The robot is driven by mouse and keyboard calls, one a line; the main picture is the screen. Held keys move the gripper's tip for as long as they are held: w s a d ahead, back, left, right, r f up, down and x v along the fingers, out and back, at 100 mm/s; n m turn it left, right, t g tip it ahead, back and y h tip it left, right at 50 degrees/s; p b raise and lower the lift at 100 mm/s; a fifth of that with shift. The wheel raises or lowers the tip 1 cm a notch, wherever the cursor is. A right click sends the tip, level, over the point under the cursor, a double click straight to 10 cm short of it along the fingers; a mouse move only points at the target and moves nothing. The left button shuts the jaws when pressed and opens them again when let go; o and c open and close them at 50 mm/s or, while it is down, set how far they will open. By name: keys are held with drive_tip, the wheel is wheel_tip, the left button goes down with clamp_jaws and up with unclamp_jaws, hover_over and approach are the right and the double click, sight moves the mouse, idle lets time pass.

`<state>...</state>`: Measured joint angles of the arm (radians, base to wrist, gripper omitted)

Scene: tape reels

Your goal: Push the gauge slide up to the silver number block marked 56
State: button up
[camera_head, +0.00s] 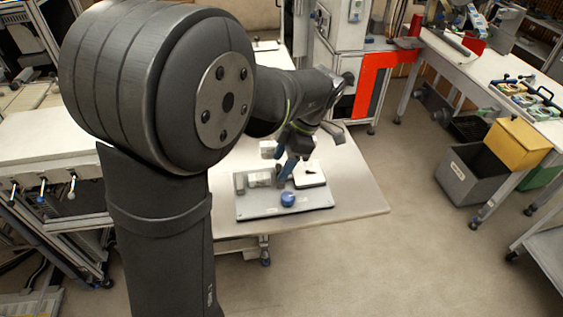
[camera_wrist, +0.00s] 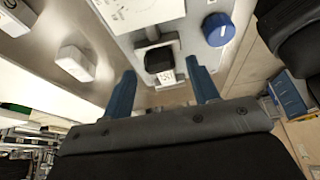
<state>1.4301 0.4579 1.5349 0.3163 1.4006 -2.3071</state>
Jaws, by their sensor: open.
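My gripper (camera_wrist: 161,68) is open, its two blue fingers apart. In the wrist view a black-topped piece (camera_wrist: 158,59) and a small white number label (camera_wrist: 166,77) lie beyond and between the fingertips; I see no clear contact. The label's digits are too small to read surely. I cannot tell for certain which part is the gauge slide or the block marked 56. In the head view my gripper (camera_head: 286,173) is low over the grey base plate (camera_head: 262,211), beside a silver block (camera_head: 259,179); the arm partly covers this area.
A blue knob (camera_head: 288,199) stands on the plate's front; it also shows in the wrist view (camera_wrist: 218,30). A white panel (camera_head: 309,174) is at the plate's right. A pale block (camera_wrist: 75,63) sits apart on the table. The table (camera_head: 355,200) is clear to the right.

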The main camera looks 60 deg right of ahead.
sight(263, 175)
drive_tip(key=shift+w+a+f, duration=0.1)
drive_tip(key=shift+w+f, duration=0.05)
drive_tip(key=shift+f, duration=0.25)
drive_tip(key=shift+c, duration=0.2)
drive_tip(key=c, duration=0.9)
drive_tip(key=shift+w+a, duration=1.1)
drive_tip(key=shift+a, duration=0.05)
drive_tip(key=shift+c, duration=0.2)
drive_tip(key=o, duration=1)
drive_tip(key=v, duration=1.7)
drive_tip(key=shift+r, duration=0.2)
